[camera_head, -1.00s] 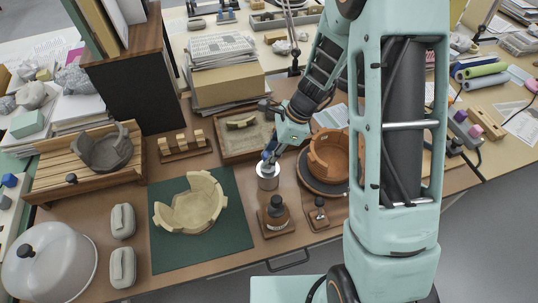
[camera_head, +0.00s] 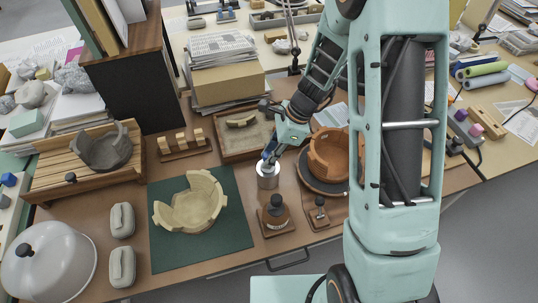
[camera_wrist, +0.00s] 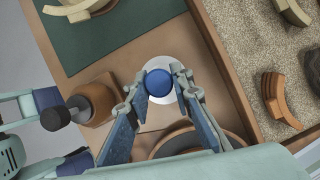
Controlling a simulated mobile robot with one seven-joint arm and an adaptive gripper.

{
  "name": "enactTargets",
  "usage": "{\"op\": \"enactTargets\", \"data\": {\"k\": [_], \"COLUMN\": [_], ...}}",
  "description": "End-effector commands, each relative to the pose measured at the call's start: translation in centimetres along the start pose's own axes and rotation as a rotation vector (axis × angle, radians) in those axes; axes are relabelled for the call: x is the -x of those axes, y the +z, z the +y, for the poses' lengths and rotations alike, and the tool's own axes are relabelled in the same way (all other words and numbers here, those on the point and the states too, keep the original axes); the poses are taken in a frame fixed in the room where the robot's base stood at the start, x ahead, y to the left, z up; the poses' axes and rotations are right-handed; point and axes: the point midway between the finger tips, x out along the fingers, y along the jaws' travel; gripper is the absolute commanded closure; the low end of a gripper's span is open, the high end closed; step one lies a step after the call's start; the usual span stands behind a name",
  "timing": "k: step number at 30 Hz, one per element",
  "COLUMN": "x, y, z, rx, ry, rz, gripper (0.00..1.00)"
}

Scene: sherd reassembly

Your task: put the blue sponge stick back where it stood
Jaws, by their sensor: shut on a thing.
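The blue sponge stick shows in the wrist view as a round blue top (camera_wrist: 158,82) between my fingertips. My gripper (camera_wrist: 159,88) is shut on it, one finger on each side.
An orange pot (camera_head: 328,158) is close on the right. A sand tray (camera_head: 228,152) lies behind. A pale partial bowl (camera_head: 190,208) rests on a green mat (camera_head: 228,243) to the left.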

Motion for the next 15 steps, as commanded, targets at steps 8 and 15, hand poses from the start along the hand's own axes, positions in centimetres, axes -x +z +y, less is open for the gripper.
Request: {"op": "enactTargets", "data": {"k": [8,15], "x": [-0.03,-0.03], "y": [-0.01,-0.01], "z": [0.00,0.00], "rx": [0.000,0.000], "ry": [0.000,0.000], "rz": [0.000,0.000], "gripper": [0.93,0.59]}}
